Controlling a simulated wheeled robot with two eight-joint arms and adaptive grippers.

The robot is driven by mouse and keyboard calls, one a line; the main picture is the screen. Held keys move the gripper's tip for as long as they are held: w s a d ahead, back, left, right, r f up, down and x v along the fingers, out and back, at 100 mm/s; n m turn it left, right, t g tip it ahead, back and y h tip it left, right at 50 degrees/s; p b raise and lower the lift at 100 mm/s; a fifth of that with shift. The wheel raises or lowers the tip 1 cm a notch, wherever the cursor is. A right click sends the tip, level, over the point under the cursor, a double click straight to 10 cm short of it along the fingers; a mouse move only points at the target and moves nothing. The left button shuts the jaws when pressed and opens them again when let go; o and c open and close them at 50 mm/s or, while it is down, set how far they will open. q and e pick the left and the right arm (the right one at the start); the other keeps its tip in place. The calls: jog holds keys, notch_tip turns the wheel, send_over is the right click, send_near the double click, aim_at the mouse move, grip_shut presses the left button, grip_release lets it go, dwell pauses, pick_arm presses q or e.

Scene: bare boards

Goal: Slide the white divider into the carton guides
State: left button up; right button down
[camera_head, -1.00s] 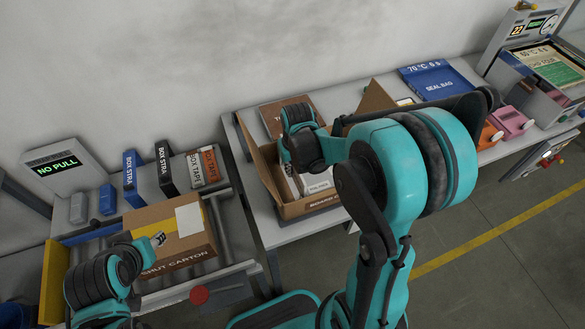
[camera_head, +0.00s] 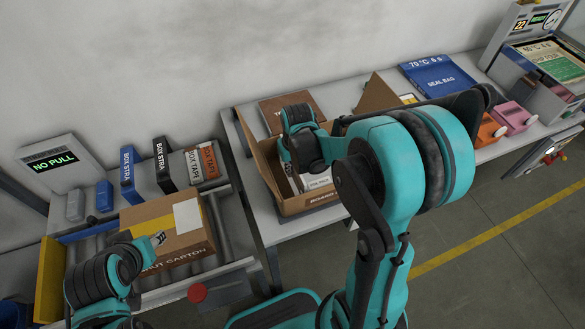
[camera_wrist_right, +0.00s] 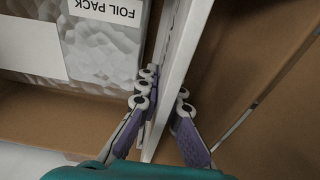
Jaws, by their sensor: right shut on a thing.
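The white divider (camera_wrist_right: 181,55) stands on edge inside the open brown carton, seen in the right wrist view. My right gripper (camera_wrist_right: 164,90) is shut on its near edge, one purple finger on each side. A grey foil pack (camera_wrist_right: 92,45) lies left of the divider; the space to its right is empty cardboard. In the head view the open carton (camera_head: 290,206) stands on the middle table, and my right wrist over it hides most of the divider and the fingers. I cannot make out the guides. My left gripper (camera_head: 158,239) is beside the shut carton (camera_head: 181,241); its jaw state is unclear.
The shut carton lies on a roller table at left, with box straps (camera_head: 130,175) and box tape (camera_head: 206,164) behind it. A blue seal bag (camera_head: 438,77) and orange (camera_head: 491,130) and pink (camera_head: 514,119) items lie to the right. A wall closes the back.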

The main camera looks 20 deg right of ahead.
jog(key=shift+f+b, duration=1.25)
jog(key=shift+f, duration=0.25)
jog(key=c, duration=1.6)
grip_release()
jog(key=r, duration=0.4)
jog(key=s+r, duration=0.1)
jog(key=r, duration=0.7)
jog(key=shift+s, duration=0.25)
